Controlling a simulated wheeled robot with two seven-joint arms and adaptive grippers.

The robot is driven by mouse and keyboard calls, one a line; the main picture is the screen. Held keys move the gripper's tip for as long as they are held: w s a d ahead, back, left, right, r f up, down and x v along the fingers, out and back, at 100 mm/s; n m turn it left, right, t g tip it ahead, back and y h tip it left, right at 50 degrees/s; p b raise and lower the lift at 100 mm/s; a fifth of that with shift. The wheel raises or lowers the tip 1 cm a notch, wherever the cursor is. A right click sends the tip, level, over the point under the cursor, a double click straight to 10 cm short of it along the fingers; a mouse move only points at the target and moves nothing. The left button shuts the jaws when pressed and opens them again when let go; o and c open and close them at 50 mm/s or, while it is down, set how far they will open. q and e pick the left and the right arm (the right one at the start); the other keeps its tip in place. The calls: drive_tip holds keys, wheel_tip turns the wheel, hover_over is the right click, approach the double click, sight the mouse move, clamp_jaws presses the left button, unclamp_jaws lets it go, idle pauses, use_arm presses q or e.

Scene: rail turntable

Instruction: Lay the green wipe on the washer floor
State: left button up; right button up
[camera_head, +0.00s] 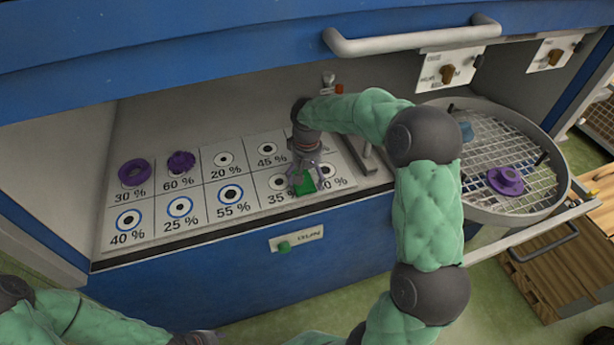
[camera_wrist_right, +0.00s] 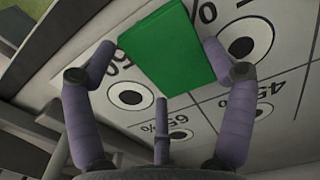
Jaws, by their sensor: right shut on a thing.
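The green wipe (camera_head: 305,185) is a small flat green rectangle, and it also shows in the right wrist view (camera_wrist_right: 168,48). My right gripper (camera_head: 304,174) points down over the right part of the printed board, shut on the wipe. In the right wrist view, the gripper's fingers (camera_wrist_right: 160,62) stand around the wipe, which hides part of the printed circles. I cannot tell whether the wipe touches the board.
The printed board (camera_head: 190,195) has circles and percentages. A purple ring (camera_head: 136,172) and a purple toothed part (camera_head: 181,162) lie on it. At right, a round wire basket (camera_head: 475,216) holds a purple flanged part (camera_head: 505,181). The blue lid's handle (camera_head: 415,37) hangs above the opening.

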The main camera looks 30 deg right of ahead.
sight(307, 179)
drive_tip(key=shift+f, duration=0.45)
drive_tip(key=o, duration=0.8)
wheel_tip(307, 179, up, 8)
drive_tip(key=p, duration=0.3)
drive_tip(key=shift+r, duration=0.25)
